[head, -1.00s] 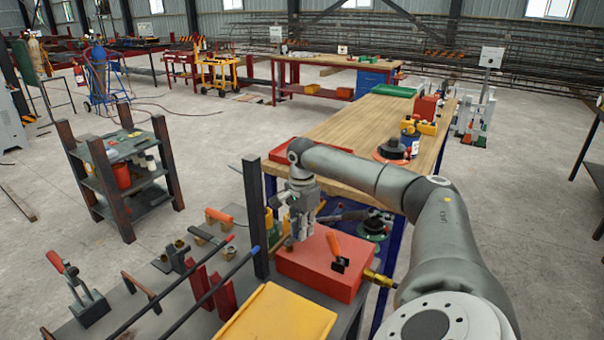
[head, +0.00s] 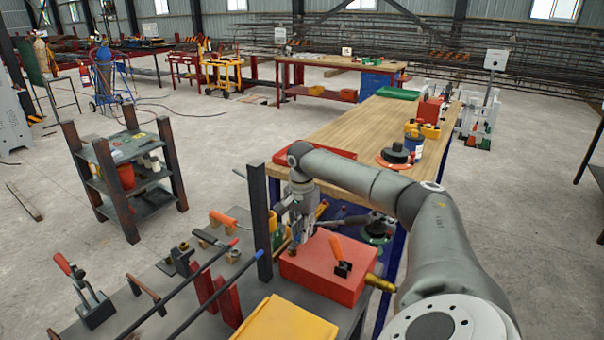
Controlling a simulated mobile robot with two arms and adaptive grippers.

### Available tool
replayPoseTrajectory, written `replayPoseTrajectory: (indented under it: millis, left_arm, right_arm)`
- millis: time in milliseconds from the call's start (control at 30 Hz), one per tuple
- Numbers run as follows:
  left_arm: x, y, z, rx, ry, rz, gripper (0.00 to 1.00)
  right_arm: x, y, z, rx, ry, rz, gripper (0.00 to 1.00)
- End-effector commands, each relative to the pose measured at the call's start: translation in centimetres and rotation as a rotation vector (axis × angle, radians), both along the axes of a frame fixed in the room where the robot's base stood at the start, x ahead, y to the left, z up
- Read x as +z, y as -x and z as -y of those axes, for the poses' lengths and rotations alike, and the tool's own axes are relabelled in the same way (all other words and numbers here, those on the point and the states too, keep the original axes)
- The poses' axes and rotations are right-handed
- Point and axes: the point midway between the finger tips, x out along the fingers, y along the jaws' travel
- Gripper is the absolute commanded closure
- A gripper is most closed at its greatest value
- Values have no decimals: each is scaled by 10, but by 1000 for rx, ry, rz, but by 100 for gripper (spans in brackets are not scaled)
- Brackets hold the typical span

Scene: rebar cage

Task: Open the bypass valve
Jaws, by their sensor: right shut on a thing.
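A red box-shaped block (head: 322,276) sits on the dark bench at the front. An orange-handled lever (head: 338,254) stands tilted on its top, and a brass fitting (head: 379,283) sticks out of its right end. My right gripper (head: 295,248) points down at the left end of the block, with its fingers shut on a small brownish part there. The fingers mostly hide this part; it looks like the valve knob, but I cannot tell its turn position. The gripper is apart from the orange lever. My left gripper is not in view.
A dark upright post (head: 259,222) stands close left of my right gripper. A yellow tray (head: 288,322), long bars and clamps (head: 90,300) crowd the bench. A wooden-topped table (head: 362,130) is behind, and a dark shelf cart (head: 125,170) stands at the left.

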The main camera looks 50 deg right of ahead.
Motion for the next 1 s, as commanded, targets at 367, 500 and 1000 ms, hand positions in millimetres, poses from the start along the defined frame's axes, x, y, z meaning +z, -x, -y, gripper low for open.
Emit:
replayPoseTrajectory:
  millis: [367, 500, 1000]
  left_arm:
    - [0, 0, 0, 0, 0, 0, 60]
    - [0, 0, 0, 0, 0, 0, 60]
    - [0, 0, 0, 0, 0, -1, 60]
  right_arm:
    - [1, -1, 0, 3, 0, 2, 62]
    - [0, 0, 0, 2, 0, 1, 62]
    - [79, -1, 0, 2, -1, 7, 62]
